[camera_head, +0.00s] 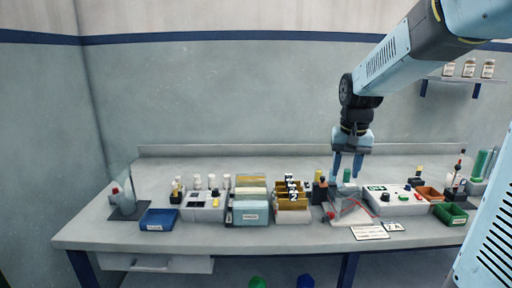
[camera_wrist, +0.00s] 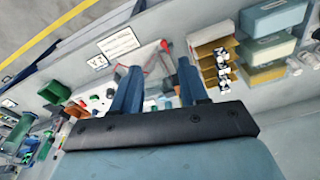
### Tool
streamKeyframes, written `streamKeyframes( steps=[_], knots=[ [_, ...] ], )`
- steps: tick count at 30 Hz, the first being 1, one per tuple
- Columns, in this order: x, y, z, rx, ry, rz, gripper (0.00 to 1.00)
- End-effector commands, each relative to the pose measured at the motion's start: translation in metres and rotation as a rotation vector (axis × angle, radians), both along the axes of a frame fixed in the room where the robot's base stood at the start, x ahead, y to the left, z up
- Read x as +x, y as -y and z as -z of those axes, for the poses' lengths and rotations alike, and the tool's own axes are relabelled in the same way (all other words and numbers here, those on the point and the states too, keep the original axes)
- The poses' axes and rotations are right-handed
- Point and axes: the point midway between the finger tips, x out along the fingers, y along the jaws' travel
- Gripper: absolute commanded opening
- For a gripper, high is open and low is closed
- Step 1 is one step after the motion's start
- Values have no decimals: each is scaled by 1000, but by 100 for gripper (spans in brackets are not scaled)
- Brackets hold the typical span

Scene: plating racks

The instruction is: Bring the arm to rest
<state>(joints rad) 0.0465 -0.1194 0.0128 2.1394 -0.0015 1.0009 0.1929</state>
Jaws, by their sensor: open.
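My gripper (camera_head: 348,177) is at the end of the blue arm, pointing down above the right half of the bench. Its two fingers are apart with nothing between them that I can see held. In the wrist view my gripper (camera_wrist: 160,82) also shows spread fingers, with a clear stand (camera_wrist: 148,58) with red parts beyond them. In the head view the clear stand (camera_head: 350,212) is just below and in front of the fingertips. A green-topped item shows between or behind the fingertips; I cannot tell how near it is.
The bench (camera_head: 100,226) holds a blue tray (camera_head: 158,219), a grey unit with white bottles (camera_head: 204,206), a yellow rack (camera_head: 291,195), a labelled control box (camera_head: 398,202) and a green bin (camera_head: 450,214). A wall shelf (camera_head: 460,80) with jars is at the upper right. Space above the bench's left half is free.

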Motion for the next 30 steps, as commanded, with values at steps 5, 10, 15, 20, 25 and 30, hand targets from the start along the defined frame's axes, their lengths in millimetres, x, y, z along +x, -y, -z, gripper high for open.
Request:
streamKeyframes(
  steps=[5,10,15,20,25,30],
  knots=[
    [-43,-4,-21,-9,80,-45,44],
    [-82,-8,-33,-20,151,-88,44],
    [-120,-11,-39,-31,222,-132,44],
    [-154,-13,-40,-44,288,-170,44],
    [-180,-14,-37,-55,341,-201,44],
    [-192,-14,-34,-61,367,-216,44]
  ],
)
